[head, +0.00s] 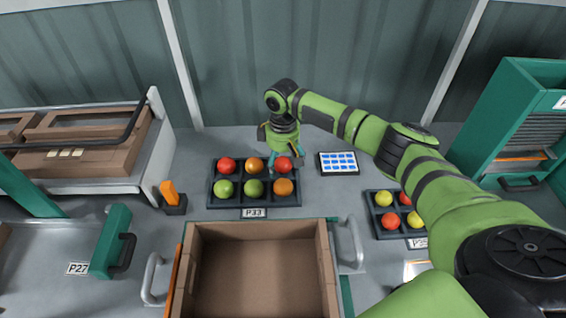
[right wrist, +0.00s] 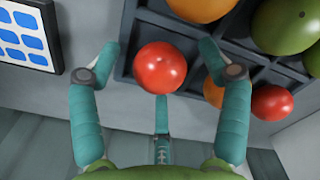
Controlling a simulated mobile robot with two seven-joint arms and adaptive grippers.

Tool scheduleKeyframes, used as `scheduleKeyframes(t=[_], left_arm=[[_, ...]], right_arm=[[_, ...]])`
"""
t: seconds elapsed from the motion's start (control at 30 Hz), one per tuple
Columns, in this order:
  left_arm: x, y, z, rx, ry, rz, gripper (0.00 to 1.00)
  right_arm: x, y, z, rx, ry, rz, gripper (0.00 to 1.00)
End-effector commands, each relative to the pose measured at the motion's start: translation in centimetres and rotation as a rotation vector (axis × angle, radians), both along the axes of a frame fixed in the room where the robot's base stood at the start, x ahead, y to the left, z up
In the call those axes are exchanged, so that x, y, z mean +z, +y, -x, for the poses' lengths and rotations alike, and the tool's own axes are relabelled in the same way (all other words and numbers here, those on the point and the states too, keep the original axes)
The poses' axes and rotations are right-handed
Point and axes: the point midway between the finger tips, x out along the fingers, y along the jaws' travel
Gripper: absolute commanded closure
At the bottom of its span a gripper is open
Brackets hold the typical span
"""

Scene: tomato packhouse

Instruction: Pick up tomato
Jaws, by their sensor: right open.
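A dark tray (head: 240,206) labelled P33 holds several tomatoes in two rows. Its back row has a red tomato (head: 227,165) at left, an orange one (head: 254,164) in the middle and a red tomato (head: 284,164) at right. Two green tomatoes (head: 224,188) and an orange one (head: 284,187) fill the front row. My right gripper (head: 284,154) hangs over the back right corner, partly hiding the back right red tomato. In the right wrist view this red tomato (right wrist: 160,68) lies between the spread fingers of my open gripper (right wrist: 160,50). My left gripper is out of view.
An open wooden crate (head: 187,270) stands in front of the tray. A tablet (head: 339,163) lies to the right, with a second tomato tray (head: 373,212) beyond, partly behind my arm. An orange-topped block (head: 169,192) stands left of the tray.

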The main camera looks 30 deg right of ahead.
Motion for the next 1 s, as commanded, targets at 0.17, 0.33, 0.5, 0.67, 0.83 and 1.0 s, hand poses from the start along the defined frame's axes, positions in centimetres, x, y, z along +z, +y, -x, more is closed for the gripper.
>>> scheduleKeyframes(t=[0.17, 0.33, 0.5, 0.67, 0.83, 1.0], left_arm=[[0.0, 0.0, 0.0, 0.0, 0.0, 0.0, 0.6], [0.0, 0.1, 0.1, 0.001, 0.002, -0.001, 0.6], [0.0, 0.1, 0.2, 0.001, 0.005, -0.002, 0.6], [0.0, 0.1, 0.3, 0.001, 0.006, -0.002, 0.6], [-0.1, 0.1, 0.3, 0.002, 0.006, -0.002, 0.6], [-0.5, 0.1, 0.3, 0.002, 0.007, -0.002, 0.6]], right_arm=[[-0.3, 0.0, 0.0, 0.0, -0.002, 0.0, 0.23], [-0.3, 0.0, 0.0, 0.0, -0.002, 0.0, 0.48], [-0.3, 0.0, 0.0, 0.0, -0.002, -0.001, 0.66], [-0.3, 0.0, 0.0, 0.0, -0.002, -0.001, 0.67], [-0.1, 0.0, -0.1, 0.0, -0.002, 0.0, 0.67], [1.2, 0.0, -0.1, 0.0, -0.005, -0.001, 0.67]])
